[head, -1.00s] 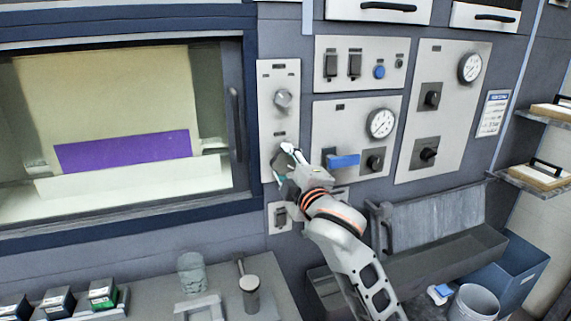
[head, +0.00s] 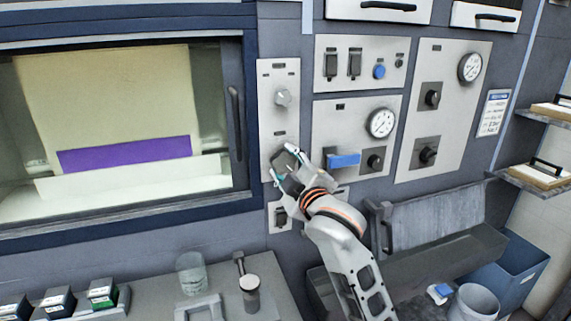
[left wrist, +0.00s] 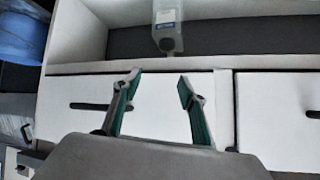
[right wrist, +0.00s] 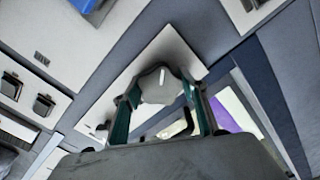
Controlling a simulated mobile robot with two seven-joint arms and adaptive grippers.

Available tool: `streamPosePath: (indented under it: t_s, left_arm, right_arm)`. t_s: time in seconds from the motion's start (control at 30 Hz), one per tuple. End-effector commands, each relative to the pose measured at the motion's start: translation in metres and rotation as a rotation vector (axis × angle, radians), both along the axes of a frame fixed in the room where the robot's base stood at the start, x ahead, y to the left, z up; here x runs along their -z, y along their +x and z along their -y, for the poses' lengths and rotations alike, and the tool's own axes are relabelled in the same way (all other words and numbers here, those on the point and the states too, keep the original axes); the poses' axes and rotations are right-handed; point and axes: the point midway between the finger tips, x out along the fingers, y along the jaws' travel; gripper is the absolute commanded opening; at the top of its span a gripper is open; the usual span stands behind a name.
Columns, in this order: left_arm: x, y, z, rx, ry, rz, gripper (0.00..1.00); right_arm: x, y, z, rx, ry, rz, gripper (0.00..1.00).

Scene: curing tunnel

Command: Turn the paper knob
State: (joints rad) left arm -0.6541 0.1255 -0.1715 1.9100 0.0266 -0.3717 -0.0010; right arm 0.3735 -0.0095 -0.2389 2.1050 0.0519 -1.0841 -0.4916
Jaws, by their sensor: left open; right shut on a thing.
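A narrow pale panel (head: 279,125) beside the oven window carries two knobs, one above the other. The upper grey knob (head: 283,98) is free. My right gripper (head: 282,161) is at the lower knob and mostly hides it in the head view. In the right wrist view, the lower knob (right wrist: 158,88) is pale with a white pointer line and sits between the fingers, which are shut on it. The knob labels are too small to read. My left gripper (left wrist: 158,84) is open and empty, in front of white drawers; it is not in the head view.
A window door with a dark handle (head: 235,122) is left of the panel. A blue lever (head: 343,160) and gauge (head: 381,123) are close on the right. A switch (head: 280,217) is below. A beaker (head: 191,273) stands on the bench.

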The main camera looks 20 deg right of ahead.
Motion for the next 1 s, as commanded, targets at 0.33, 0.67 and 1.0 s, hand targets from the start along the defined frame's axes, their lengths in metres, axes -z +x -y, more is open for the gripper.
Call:
streamPosePath:
  t_s: [0.33,0.67,1.0]
  left_arm:
    - [0.0,-0.001,0.0,0.001,0.001,-0.001,0.42]
    - [0.001,-0.001,0.002,-0.006,-0.006,-0.003,0.42]
    - [0.0,0.0,0.002,-0.004,-0.005,-0.001,0.42]
  right_arm:
    - [0.0,0.0,0.0,0.0,-0.001,0.0,0.59]
    - [0.0,-0.021,0.001,0.0,-0.001,0.0,0.59]
    - [0.001,-0.088,0.003,-0.001,-0.001,-0.001,0.59]
